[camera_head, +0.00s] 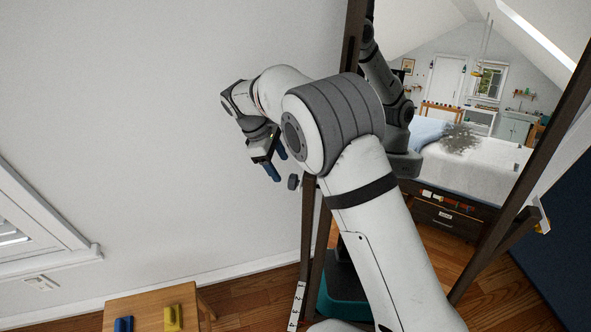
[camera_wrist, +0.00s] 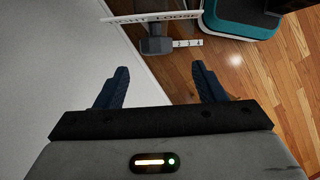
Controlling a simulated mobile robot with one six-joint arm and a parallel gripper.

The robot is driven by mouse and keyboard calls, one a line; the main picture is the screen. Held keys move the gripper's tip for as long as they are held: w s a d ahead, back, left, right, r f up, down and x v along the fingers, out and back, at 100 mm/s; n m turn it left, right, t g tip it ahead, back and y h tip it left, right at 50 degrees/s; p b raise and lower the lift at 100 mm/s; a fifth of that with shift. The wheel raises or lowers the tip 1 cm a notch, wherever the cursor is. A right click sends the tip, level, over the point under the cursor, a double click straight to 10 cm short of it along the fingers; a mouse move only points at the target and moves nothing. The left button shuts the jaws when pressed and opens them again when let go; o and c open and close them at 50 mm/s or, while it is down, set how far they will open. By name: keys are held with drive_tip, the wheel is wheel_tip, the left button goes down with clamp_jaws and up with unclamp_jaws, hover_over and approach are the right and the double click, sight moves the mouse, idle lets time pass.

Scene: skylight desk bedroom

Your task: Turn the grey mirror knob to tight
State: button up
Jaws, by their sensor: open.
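The grey knob (camera_head: 293,182) sits on the left side post of the standing mirror (camera_head: 455,150), which has a dark wooden frame. In the wrist view the knob (camera_wrist: 155,42) is below a white label (camera_wrist: 150,18) reading "LOOSE" and, partly cut, "TIGHT". My gripper (camera_head: 281,168) is open and empty, just up and left of the knob in the head view. In the wrist view the blue fingers of my gripper (camera_wrist: 160,70) are spread apart, with the knob beyond their tips, roughly between them. They appear not to touch it. Which way the knob is set cannot be told.
A small wooden table (camera_head: 150,303) with a blue item (camera_head: 124,324) and a yellow item (camera_head: 173,318) stands at the lower left. A numbered white strip (camera_head: 297,305) is low on the mirror stand. The pale wall is close to the left; the mirror reflects a bed and my arm.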

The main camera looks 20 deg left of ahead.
sight(290, 177)
drive_tip(key=x, duration=0.2)
drive_tip(key=p+x, duration=0.1)
drive_tip(key=x, duration=0.4)
drive_tip(key=shift+w+d+p, duration=0.3)
drive_tip(key=shift+p, duration=0.05)
drive_tip(key=shift+c, duration=0.4)
drive_tip(key=c, duration=0.9)
